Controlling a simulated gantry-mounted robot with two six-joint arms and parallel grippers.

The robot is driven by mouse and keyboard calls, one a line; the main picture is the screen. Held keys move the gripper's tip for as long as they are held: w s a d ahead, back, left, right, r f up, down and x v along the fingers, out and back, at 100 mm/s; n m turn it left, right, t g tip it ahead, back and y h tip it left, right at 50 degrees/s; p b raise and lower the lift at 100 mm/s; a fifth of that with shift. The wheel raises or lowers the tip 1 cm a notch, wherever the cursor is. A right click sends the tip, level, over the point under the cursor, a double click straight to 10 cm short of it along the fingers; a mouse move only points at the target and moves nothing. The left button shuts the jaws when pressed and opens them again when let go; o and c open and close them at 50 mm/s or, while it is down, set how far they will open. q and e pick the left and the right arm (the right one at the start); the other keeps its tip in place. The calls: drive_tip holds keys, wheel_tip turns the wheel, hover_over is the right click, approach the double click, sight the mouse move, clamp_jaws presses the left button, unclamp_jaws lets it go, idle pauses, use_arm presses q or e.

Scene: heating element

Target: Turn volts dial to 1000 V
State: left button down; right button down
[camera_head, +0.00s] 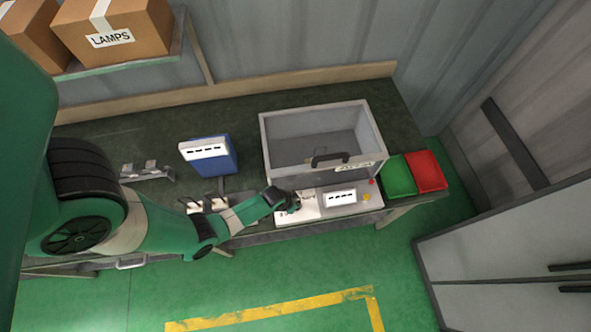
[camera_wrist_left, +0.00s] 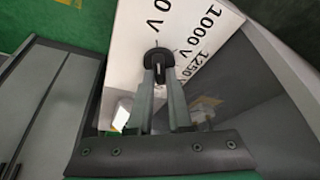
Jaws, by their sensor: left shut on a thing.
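The volts dial (camera_wrist_left: 158,60) is a dark round knob on a white panel (camera_wrist_left: 130,40) in the left wrist view. Printed labels for 1000 V (camera_wrist_left: 202,24) and 1250 V stand beside it, with part of another label near the top. My left gripper (camera_wrist_left: 160,72) is shut on the dial. I cannot tell exactly which label the dial points to. In the head view my left gripper (camera_head: 291,203) is at the left part of the test box's front panel (camera_head: 312,208) and hides the dial. My right gripper is not in view.
The grey test box (camera_head: 368,145) has a black handle and stands open-topped behind the panel. A blue meter (camera_head: 221,157) stands to its left. Green (camera_head: 398,177) and red (camera_head: 428,170) bins are at the right. A cabinet (camera_head: 515,260) stands at the lower right.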

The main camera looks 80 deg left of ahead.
use_arm(q)
drive_tip(key=m+h, duration=0.1)
drive_tip(key=m, duration=0.3)
drive_tip(key=shift+a, duration=0.1)
drive_tip(key=shift+m+h, duration=0.6)
drive_tip(key=shift+m, duration=0.3)
drive_tip(key=shift+r+m+h, duration=0.1)
drive_tip(key=shift+m+h, duration=0.4)
drive_tip(key=shift+m, duration=0.6)
drive_tip(key=shift+m+h+p, duration=0.3)
drive_tip(key=shift+m+p, duration=0.3)
drive_tip(key=shift+m, duration=0.5)
drive_tip(key=c, duration=0.8)
unclamp_jaws()
drive_tip(key=shift+c, duration=0.2)
